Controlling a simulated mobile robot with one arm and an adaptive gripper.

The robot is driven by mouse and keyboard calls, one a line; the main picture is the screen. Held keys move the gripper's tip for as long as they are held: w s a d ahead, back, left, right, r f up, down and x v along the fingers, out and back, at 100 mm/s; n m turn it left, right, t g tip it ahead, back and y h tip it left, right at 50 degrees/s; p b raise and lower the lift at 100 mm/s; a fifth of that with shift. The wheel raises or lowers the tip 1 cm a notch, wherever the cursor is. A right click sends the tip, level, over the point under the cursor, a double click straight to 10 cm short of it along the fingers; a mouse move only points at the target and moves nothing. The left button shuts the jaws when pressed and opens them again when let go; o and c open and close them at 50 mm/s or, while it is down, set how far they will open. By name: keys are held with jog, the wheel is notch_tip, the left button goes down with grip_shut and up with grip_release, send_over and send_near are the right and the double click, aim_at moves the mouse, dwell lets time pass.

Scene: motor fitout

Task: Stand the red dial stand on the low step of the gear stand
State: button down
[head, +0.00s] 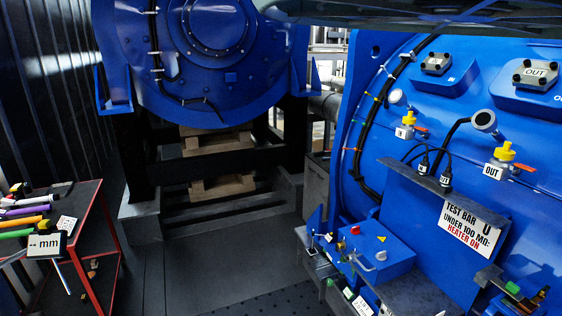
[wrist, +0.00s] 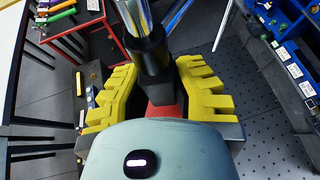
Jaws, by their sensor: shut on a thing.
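My gripper (wrist: 158,82) shows in the wrist view with its yellow ribbed fingers on both sides of the red dial stand (wrist: 166,112). It is shut on this stand. A small red part shows between the fingers, with a black upright and a shiny metal rod above it; the rest is hidden by the gripper body. In the head view, the black gear stand (head: 143,165) carries a large blue round housing. A low grey ledge (head: 140,222) lies at its foot and looks like the low step. My gripper is not in the head view.
A red-framed tool trolley (head: 95,215) stands at the left with coloured-handled tools. A large blue machine (head: 470,110) and a blue box (head: 375,255) with a red button fill the right. Wooden blocks (head: 220,187) lie within the stand. The dark floor (head: 215,265) between is clear.

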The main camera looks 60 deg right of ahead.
notch_tip(320, 180, up, 23)
jog(key=n+t+y+p, duration=0.2)
jog(key=n+p, duration=0.1)
jog(key=p, duration=2)
jog(key=shift+a+t+y, duration=0.3)
jog(key=shift+a+y, duration=0.1)
jog(key=shift+w, duration=0.1)
jog(key=shift+r+m+g+h, duration=0.15)
jog(key=shift+m+g+h, duration=1.45)
jog(key=shift+m+h, duration=0.5)
